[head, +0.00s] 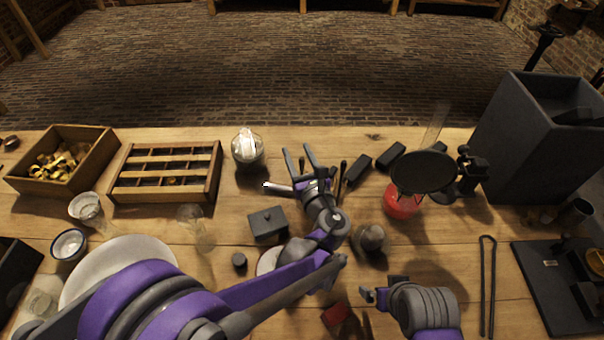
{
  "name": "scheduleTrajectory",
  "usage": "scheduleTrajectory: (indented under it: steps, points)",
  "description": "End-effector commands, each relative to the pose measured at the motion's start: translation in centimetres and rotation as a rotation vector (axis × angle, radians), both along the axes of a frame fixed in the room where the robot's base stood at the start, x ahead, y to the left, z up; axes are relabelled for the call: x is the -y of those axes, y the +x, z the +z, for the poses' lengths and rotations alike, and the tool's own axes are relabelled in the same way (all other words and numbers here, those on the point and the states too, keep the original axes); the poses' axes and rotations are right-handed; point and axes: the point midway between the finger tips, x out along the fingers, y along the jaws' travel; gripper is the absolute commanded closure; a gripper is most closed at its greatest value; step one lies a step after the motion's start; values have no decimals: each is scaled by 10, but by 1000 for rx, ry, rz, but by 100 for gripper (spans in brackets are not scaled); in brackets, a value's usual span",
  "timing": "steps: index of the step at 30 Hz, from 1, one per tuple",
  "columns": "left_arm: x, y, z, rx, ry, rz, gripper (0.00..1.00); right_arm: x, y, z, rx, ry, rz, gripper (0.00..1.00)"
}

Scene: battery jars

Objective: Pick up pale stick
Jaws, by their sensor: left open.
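A short pale stick (278,187) lies on the table in the middle. Its left end is in sight, and its right end runs behind my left gripper. My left gripper (299,150) is open, with its two fingers apart and pointing toward the back of the table. Nothing shows between its fingertips, and the stick is to the left of and nearer than those tips. My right gripper (381,294) is low in the picture at the table's front, partly hidden by its own wrist, and its opening cannot be made out.
A glass jar (248,160) with whitish content stands behind the stick. A grey lidded box (267,223) is in front of it. A slotted wooden tray (214,175) is left.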

Motion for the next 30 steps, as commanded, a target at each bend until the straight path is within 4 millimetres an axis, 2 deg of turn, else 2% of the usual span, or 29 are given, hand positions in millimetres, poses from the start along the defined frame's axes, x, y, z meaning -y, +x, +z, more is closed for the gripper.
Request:
scheduleTrajectory:
  steps: [2,11,25,30]
  points:
    - [0,0,0,0,0,0,46,0,0,0,0,0,0,3]
    - [0,-1,0,0,0,0,99,0,0,0,0,0,0,3]
    - [0,-1,1,0,0,0,100,0,0,0,0,0,0,3]
    - [1,-1,10,0,0,0,100,0,0,2,1,0,0,3]
